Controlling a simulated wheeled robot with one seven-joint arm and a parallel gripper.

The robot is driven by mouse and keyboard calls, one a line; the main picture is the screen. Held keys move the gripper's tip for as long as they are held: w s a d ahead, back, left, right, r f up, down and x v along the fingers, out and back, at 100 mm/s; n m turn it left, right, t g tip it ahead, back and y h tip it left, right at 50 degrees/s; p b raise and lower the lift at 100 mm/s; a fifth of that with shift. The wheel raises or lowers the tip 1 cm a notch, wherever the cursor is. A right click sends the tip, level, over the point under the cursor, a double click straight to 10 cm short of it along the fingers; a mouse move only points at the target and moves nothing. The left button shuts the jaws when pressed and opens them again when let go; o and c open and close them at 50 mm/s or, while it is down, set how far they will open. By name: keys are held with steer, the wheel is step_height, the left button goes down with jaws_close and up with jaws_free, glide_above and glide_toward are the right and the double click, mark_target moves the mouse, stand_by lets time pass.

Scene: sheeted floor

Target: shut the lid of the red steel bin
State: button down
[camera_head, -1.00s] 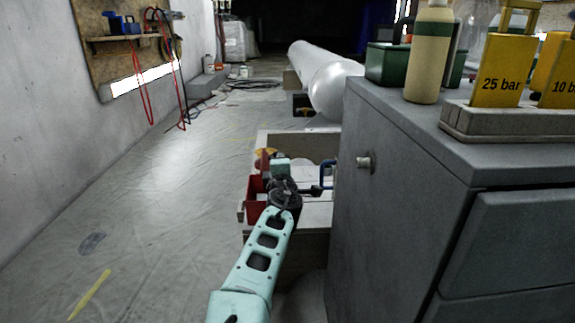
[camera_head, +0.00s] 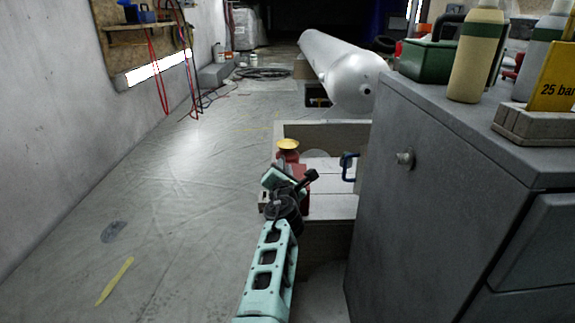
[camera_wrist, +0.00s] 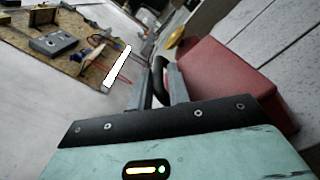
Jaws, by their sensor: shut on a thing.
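The red steel bin (camera_head: 304,201) stands on the pale low platform, partly hidden behind my gripper in the head view. In the wrist view its smooth red surface (camera_wrist: 222,68) fills the right of the fingers, close beside them. My gripper (camera_wrist: 162,88) is shut on a black curved handle (camera_wrist: 159,68) between its two grey fingers. The handle lies against the bin's near side; its join to the lid is hidden. In the head view my gripper (camera_head: 291,188) is over the bin's left part. I cannot tell how far the lid is down.
A yellow-topped red object (camera_head: 288,146) stands just behind the bin. A blue clamp-like handle (camera_head: 348,167) is to its right. The grey cabinet (camera_head: 420,200) blocks the right side. A large white cylinder (camera_head: 345,75) lies behind.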

steer(key=shift+a+f+n, duration=0.15)
steer(key=shift+a+n, duration=0.45)
steer(key=shift+a, duration=0.15)
steer(key=shift+s, duration=0.1)
steer(key=c, duration=1.5)
jaws_free()
steer(key=shift+a, duration=0.1)
steer(key=shift+o, duration=0.2)
steer(key=shift+f, duration=0.15)
steer(key=shift+d, duration=0.2)
steer(key=shift+d, duration=0.2)
